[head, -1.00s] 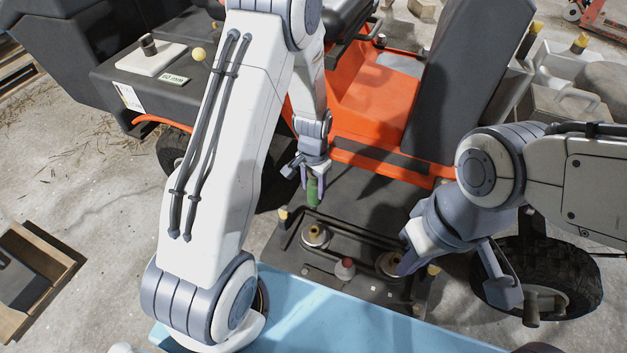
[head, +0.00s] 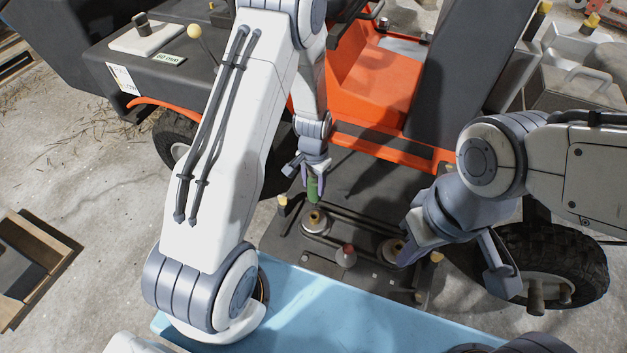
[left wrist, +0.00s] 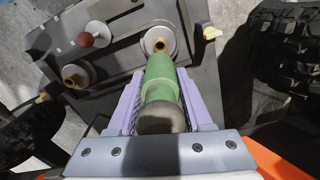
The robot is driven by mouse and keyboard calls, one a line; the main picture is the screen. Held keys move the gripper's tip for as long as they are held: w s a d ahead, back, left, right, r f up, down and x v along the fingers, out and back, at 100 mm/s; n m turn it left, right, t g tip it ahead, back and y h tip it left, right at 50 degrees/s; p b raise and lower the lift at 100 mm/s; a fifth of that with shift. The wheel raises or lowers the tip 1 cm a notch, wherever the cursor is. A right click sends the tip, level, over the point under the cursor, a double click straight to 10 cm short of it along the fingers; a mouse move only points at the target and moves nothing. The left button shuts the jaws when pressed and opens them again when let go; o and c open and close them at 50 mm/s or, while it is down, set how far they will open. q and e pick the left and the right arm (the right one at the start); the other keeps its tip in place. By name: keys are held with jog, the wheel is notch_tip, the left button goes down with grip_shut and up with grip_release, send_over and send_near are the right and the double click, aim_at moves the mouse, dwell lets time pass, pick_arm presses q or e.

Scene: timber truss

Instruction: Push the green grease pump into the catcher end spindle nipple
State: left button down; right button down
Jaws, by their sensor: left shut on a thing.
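The green grease pump (head: 313,189) is held in my left gripper (head: 314,181), tip down, just above the left spindle (head: 315,224) of the dark mower deck. In the left wrist view the pump (left wrist: 161,82) lies between the lilac fingers of my left gripper (left wrist: 162,105). Its front end meets the brassy nipple (left wrist: 159,44) in the picture; I cannot tell whether they touch. A second spindle (head: 393,250) with a brassy top stands to the right. My right gripper (head: 452,268) is open over the deck's right side, one finger beside that second spindle.
A red-topped knob (head: 346,254) stands between the spindles. Dark rods cross the deck (head: 355,185). The orange mower body (head: 380,90) is behind, a black wheel (head: 560,262) at right. A light blue surface (head: 330,315) lies in front.

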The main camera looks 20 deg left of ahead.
aim_at(314, 205)
pick_arm(q)
jog(key=shift+f+b, duration=1.55)
jog(key=shift+f, duration=1.4)
jog(key=shift+p, duration=0.5)
jog(key=shift+f+b, duration=1.1)
jog(key=shift+f, duration=0.8)
jog(key=shift+c, duration=1.2)
grip_release()
notch_tip(314, 205, up, 9)
jog(key=p, duration=0.4)
jog(key=shift+r, duration=0.15)
jog(key=shift+r+p, duration=0.35)
jog(key=shift+r, duration=0.25)
